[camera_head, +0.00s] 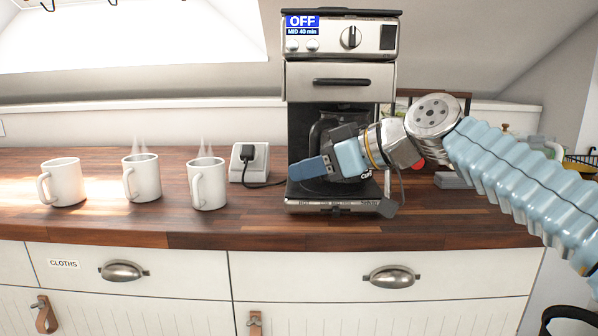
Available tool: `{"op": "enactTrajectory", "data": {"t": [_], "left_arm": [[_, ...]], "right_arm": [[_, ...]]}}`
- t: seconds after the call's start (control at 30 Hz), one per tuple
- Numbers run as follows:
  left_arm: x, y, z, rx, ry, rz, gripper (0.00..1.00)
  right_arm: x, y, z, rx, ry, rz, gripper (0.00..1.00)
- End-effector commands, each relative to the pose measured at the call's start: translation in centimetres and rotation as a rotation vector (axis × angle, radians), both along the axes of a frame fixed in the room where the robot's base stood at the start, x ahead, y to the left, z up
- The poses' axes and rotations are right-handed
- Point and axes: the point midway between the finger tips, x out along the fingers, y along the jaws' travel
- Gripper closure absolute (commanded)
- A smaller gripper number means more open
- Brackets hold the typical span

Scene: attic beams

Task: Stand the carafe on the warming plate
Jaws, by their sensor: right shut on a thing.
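The warming plate (308,189) is at the bottom of the bay and only partly shows. My right gripper (322,166) comes in from the right in front of the bay and is shut on the carafe, apparently at its handle. I cannot tell whether the carafe's base touches the plate. My left gripper is not in view.
Three white mugs (62,182) (142,178) (208,184) stand on the counter (110,222) at the left, two steaming. A wall socket (249,161) with a plugged-in cord is beside the coffee maker. Drawers (130,272) are below. Counter front is mostly clear.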

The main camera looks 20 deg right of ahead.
Motion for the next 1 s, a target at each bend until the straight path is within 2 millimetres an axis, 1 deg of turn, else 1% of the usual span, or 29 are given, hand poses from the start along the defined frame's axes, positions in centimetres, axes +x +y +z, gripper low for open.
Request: {"op": "enactTrajectory", "data": {"t": [0.17,0.2,0.33,0.6,0.73,0.77,0.8,0.9,0.93,1.0], "left_arm": [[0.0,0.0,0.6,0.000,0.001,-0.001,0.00],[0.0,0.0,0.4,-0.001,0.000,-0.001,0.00],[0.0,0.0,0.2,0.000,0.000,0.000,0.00],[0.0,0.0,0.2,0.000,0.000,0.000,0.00],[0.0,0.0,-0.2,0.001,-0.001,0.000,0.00],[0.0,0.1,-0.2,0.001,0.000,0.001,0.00],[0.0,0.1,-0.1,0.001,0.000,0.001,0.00],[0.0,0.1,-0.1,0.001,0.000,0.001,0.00],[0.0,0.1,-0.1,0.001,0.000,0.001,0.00],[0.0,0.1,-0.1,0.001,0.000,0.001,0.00]], "right_arm": [[1.5,1.5,0.2,0.000,-0.003,0.001,1.00],[1.6,1.5,-0.1,0.000,-0.003,0.000,1.00],[1.5,1.4,-1.3,0.000,-0.003,0.000,1.00],[1.5,1.4,-1.4,0.000,-0.004,-0.001,1.00],[1.5,1.4,-1.8,0.000,-0.004,-0.001,1.00],[1.5,1.4,-1.9,0.000,0.000,-0.001,0.75],[1.5,1.4,-1.8,0.000,0.000,-0.001,0.69],[1.5,1.4,-1.8,0.000,0.000,-0.001,0.54],[1.5,1.4,-1.8,0.000,0.000,-0.001,0.51],[1.5,1.4,-1.8,0.000,0.000,-0.001,0.51]]}}
